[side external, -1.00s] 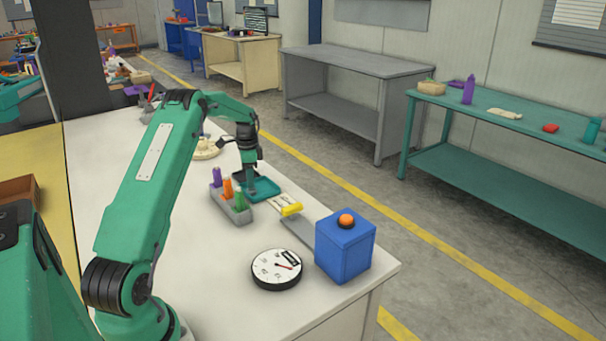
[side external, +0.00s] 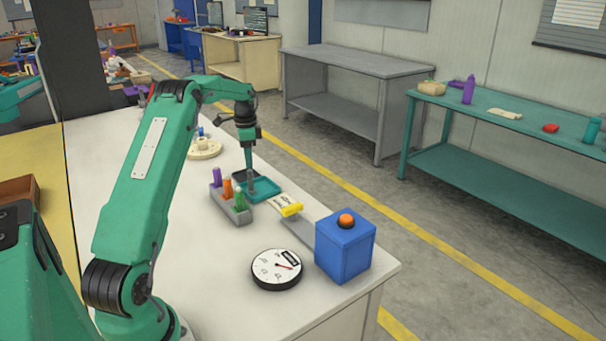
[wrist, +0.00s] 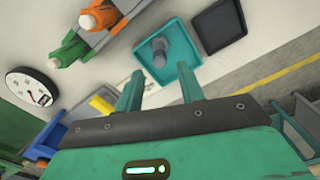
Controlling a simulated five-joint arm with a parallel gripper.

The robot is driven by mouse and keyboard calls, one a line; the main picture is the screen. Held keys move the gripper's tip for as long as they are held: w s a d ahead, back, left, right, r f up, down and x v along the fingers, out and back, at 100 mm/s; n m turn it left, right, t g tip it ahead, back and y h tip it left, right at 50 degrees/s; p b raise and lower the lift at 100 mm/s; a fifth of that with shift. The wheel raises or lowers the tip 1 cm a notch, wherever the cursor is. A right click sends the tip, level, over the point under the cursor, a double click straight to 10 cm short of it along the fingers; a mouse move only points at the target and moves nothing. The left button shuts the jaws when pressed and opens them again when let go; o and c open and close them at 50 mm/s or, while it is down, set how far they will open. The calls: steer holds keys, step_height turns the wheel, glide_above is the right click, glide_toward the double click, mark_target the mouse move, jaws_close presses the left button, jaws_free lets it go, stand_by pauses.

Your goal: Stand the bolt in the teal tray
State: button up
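The teal tray (side external: 270,190) lies on the white bench beside the marker rack. It also shows in the wrist view (wrist: 186,72). The grey bolt (wrist: 160,46) is inside the tray and looks upright on its end. In the side view the bolt is hard to tell from the gripper fingers. My gripper (side external: 250,184) points down over the tray's left part. In the wrist view, my gripper (wrist: 160,75) has its two teal fingers well apart, with the bolt beyond and between their tips and nothing gripped.
A grey rack (side external: 236,212) with purple, orange and green pieces stands close left of the tray. A dark square tray (wrist: 219,25) lies next to the teal one. A yellow-handled tool (side external: 291,210), a dial (side external: 275,270) and a blue button box (side external: 345,250) are nearer the front.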

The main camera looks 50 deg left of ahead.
steer(key=shift+r, duration=2.6)
steer(key=s+d+r+n+t, duration=0.1)
steer(key=d+r, duration=0.3)
steer(key=d, duration=0.4)
steer(key=s+d+r+t+y, duration=0.1)
steer(key=s+d+r, duration=0.1)
steer(key=d+r, duration=0.45)
steer(key=s+d+r+n, duration=0.1)
steer(key=d+r, duration=0.2)
steer(key=d, duration=0.7)
steer(key=s+d+f+n+t+h, duration=0.1)
steer(key=s+d+f, duration=0.4)
steer(key=s+d, duration=1.1)
steer(key=shift+s+d+f+n+t, duration=0.2)
steer(key=shift+s+n+t, duration=0.65)
steer(key=shift+t, duration=0.45)
